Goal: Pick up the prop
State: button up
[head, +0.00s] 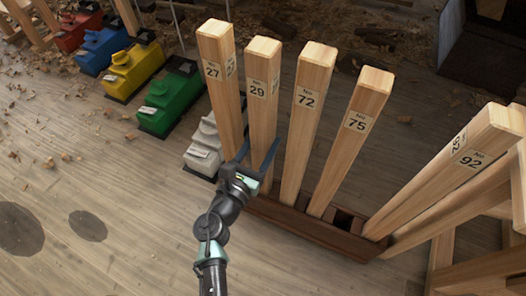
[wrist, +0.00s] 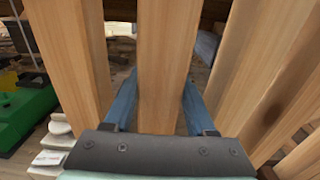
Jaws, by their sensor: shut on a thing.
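Several tall square wooden props stand upright in a dark wooden rack (head: 305,222). My gripper (head: 258,155) is shut on the prop numbered 29 (head: 263,100), with one blue finger on each side of its lower part. In the wrist view this prop (wrist: 162,60) runs down between the two blue fingers of my gripper (wrist: 158,105). The foot of the held prop is hidden by my gripper and arm. Prop 27 (head: 219,95) stands close on the left, and prop 72 (head: 306,110) close on the right.
Prop 75 (head: 352,130) and prop 92 (head: 450,165) stand further right, with an empty socket (head: 345,220) between them. Coloured machines, including a green one (head: 170,102) and a white one (head: 204,147), line up at left. The floor at lower left is clear.

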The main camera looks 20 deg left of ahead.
grip_shut()
jog(key=shift+r, duration=0.15)
jog(key=shift+r, duration=0.1)
